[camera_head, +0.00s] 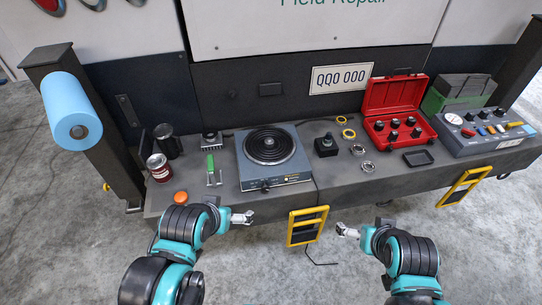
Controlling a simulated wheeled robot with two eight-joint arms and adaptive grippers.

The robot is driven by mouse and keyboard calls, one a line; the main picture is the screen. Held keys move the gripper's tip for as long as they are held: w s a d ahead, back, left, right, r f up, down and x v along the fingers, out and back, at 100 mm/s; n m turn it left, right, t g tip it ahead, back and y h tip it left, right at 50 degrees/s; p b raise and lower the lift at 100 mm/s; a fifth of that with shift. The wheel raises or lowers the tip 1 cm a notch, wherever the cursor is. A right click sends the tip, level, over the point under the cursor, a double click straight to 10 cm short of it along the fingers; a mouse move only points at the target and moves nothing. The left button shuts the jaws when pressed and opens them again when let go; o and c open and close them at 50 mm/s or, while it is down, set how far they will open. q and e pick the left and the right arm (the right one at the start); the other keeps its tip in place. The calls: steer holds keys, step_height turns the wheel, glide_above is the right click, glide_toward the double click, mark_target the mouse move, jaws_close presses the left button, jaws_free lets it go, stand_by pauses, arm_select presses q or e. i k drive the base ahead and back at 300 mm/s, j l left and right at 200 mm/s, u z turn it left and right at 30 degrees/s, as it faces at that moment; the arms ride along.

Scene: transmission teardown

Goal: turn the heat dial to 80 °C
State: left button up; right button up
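The hot plate (284,171) is a grey-blue box with a round black coil on top, standing on the bench left of centre. Its small dark heat dial (264,187) is on the front face. The dial's marks are too small to read. My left gripper (248,217) is in front of the bench edge, below and a little left of the dial, apart from it. My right gripper (341,229) is in front of the bench, right of the yellow frame. Both look empty, but their fingers are too small to tell open from shut.
Left of the hot plate are a green-handled tool (211,170), an orange disc (181,197) and a red can (159,168). To its right are a black block (326,146), metal rings and an open red case (394,95). A yellow frame (307,226) hangs between my grippers.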

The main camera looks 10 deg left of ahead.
mark_target(265, 187)
steer(key=k+j+z, duration=0.2)
steer(key=j+z, duration=0.15)
steer(key=j, duration=0.15)
steer(key=k+j+z, duration=0.55)
steer(key=j+z, duration=0.15)
steer(key=j, duration=0.2)
